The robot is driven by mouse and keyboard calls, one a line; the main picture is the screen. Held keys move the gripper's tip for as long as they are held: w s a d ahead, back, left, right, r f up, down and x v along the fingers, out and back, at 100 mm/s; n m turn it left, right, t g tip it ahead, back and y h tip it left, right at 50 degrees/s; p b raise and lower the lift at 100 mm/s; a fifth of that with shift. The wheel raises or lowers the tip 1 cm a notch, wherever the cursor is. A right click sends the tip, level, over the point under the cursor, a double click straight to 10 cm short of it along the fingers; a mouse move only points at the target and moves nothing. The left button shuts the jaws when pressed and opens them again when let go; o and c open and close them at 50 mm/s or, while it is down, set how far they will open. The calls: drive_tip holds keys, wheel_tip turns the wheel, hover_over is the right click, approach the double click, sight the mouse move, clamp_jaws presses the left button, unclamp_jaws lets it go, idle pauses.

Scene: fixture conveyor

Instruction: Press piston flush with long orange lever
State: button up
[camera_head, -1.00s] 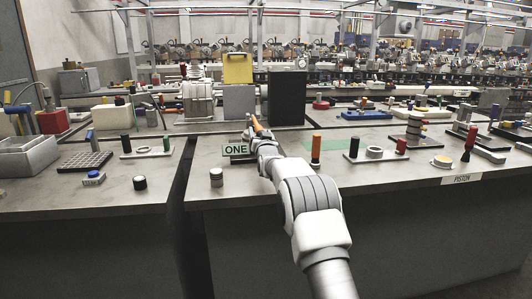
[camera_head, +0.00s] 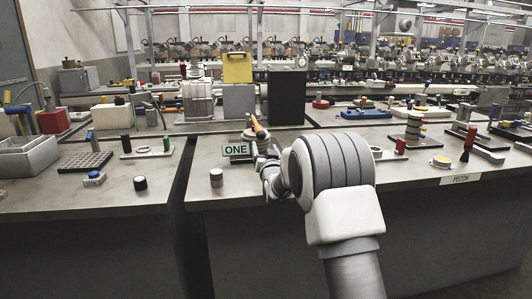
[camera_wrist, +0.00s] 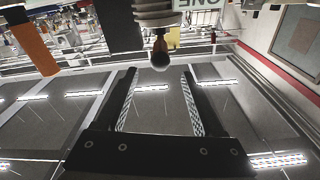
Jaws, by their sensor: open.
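In the head view, a long orange lever (camera_head: 258,128) slants up from a grey round fixture (camera_head: 250,137) behind the green-lettered ONE sign (camera_head: 237,149). My gripper (camera_wrist: 159,74) is open and empty in the wrist view. A rod with a dark ball end (camera_wrist: 160,54) shows just beyond the gap between its fingertips, below a silver round body (camera_wrist: 158,14); I see no contact. In the head view my gripper is beside the ONE sign, partly hidden by my arm. I cannot tell which part is the piston.
A PISTON label (camera_head: 460,179) is on the bench's front edge, near a yellow-topped disc (camera_head: 441,161) and a red-handled lever (camera_head: 469,142). A black-topped cylinder (camera_head: 216,177) stands left of my arm. An orange post (camera_wrist: 34,43) shows in the wrist view. A gap splits the benches.

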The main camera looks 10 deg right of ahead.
drive_tip(key=shift+s+f, duration=0.15)
drive_tip(key=shift+s, duration=1.25)
drive_tip(key=s+r+n+g, duration=0.1)
drive_tip(key=s+r+g, duration=0.2)
drive_tip(key=s, duration=0.6)
drive_tip(key=s+r+g, duration=0.3)
drive_tip(key=s, duration=0.6)
drive_tip(key=s+f+n+g, duration=0.1)
drive_tip(key=s+f+g, duration=0.3)
drive_tip(key=s, duration=1.2)
drive_tip(key=s+f+g, duration=0.3)
drive_tip(key=s, duration=1.3)
wheel_tip(320, 180, up, 21)
drive_tip(key=p, duration=2.1)
drive_tip(key=shift+s+g+p, duration=0.2)
drive_tip(key=shift+g+p, duration=0.1)
drive_tip(key=shift+p, duration=0.1)
